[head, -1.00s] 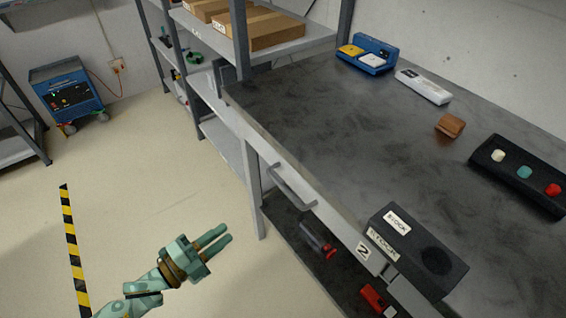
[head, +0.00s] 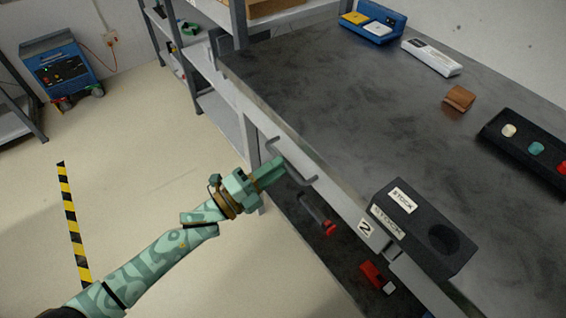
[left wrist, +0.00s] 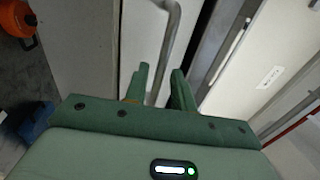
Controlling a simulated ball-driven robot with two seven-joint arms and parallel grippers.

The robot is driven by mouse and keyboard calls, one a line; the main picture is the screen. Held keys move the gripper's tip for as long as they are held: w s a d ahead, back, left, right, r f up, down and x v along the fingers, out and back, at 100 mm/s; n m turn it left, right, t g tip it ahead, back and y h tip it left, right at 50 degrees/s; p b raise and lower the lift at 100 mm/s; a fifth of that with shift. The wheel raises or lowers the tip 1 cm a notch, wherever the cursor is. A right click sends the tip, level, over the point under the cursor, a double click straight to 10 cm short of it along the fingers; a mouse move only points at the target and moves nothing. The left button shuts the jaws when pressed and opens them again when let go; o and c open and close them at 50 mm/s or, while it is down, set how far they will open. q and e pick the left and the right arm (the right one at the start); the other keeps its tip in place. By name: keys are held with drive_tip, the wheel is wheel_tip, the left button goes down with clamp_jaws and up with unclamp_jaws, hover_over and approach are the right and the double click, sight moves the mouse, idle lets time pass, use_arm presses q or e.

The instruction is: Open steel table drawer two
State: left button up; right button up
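The steel table (head: 380,120) has a drawer front (head: 330,186) under its top edge, with a "2" label at its right end. The drawer looks shut. Its grey bar handle (head: 298,176) sticks out near the left end. My left gripper (head: 272,170) is at this handle, its fingertips overlapping it in the head view. In the left wrist view the handle (left wrist: 170,40) runs down between the two fingers (left wrist: 160,85), which stand apart; contact with either finger cannot be told. My right gripper is out of view.
A black "STOCK" box (head: 424,226) sits on the table's front edge, right of the handle. Below is a dark lower shelf (head: 345,250) with red items. A shelf rack (head: 215,90) stands behind.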

use_arm(q)
drive_tip(key=shift+x, duration=1.35)
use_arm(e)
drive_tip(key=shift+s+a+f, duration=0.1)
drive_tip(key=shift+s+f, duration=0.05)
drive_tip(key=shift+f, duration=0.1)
use_arm(q)
clamp_jaws()
drive_tip(key=r+p+v, duration=0.2)
drive_tip(key=v, duration=1.2)
drive_tip(key=r+p+v, duration=0.2)
drive_tip(key=r+v, duration=0.1)
drive_tip(key=v, duration=1.1)
drive_tip(key=shift+s+a+r, duration=0.15)
drive_tip(key=shift+s+a, duration=0.25)
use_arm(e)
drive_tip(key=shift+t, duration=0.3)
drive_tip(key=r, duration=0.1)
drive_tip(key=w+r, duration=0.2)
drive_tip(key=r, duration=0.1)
use_arm(q)
unclamp_jaws()
